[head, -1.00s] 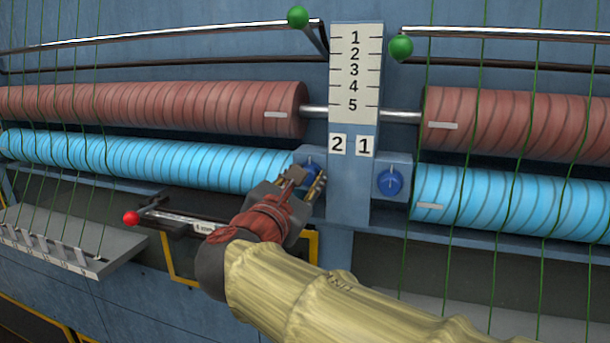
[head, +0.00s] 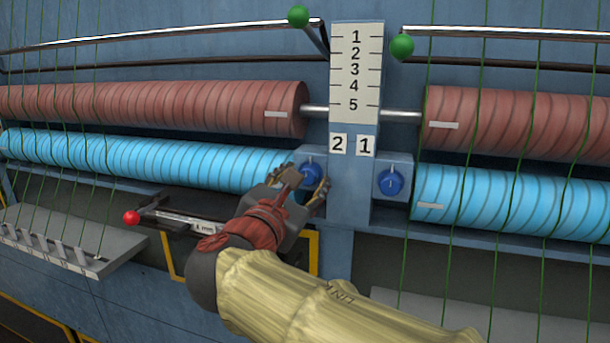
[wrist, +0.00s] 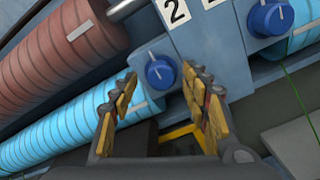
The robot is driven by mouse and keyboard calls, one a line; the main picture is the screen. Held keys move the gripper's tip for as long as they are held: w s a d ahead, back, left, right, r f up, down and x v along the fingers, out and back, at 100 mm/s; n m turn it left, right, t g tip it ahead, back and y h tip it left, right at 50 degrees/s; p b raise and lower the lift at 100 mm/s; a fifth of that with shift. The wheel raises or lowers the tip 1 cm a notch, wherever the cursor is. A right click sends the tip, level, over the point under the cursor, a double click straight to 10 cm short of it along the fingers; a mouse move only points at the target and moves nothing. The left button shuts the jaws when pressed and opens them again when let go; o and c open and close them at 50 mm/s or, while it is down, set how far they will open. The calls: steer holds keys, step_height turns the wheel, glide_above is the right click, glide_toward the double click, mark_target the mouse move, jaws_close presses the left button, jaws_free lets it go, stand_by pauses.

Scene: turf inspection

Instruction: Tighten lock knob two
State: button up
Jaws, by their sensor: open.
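Lock knob two is the blue round knob (head: 309,170) under the "2" label (head: 338,145), on the left side of the centre column. It shows whole in the wrist view (wrist: 160,73), with a white mark on its face. My gripper (head: 307,188) is open just in front of and below the knob, and hides part of it in the head view. In the wrist view the two fingers (wrist: 160,88) stand apart, with the knob beyond and between their tips. I see nothing held between them.
A second blue knob (head: 390,182) sits right of the column under the "1" label (head: 365,146). Red rollers (head: 150,108) and blue rollers (head: 150,160) flank the column. A red-tipped lever (head: 132,217) and a grey ledge (head: 70,245) are at lower left.

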steer(key=v, duration=1)
steer(key=shift+s, duration=0.25)
steer(key=shift+r, duration=0.15)
steer(key=s+d+f+m+g+y, duration=0.1)
steer(key=s+f+m+g, duration=0.15)
steer(key=f, duration=0.55)
steer(key=s+d+f+m+g+y+b, duration=0.1)
steer(key=f+m+g, duration=0.2)
steer(key=f, duration=0.4)
steer(key=s+d+f+m+g+y, duration=0.1)
steer(key=s+f+m+g, duration=0.15)
steer(key=f, duration=0.55)
steer(key=s+d+f+m+g+y+b, duration=0.2)
steer(key=s+d+f+m, duration=0.25)
steer(key=f+m, duration=0.3)
steer(key=s+d+f+m+g+y+b, duration=0.25)
steer(key=s+d+f+m, duration=0.2)
steer(key=f+m, duration=0.3)
steer(key=s+d+f+m+b, duration=0.1)
steer(key=d+m, duration=0.1)
steer(key=d, duration=0.2)
steer(key=s+d+m+t+h+b, duration=0.1)
steer(key=d+b, duration=0.1)
steer(key=d, duration=0.2)
steer(key=shift+d+f+m, duration=0.2)
steer(key=shift+f+m, duration=0.2)
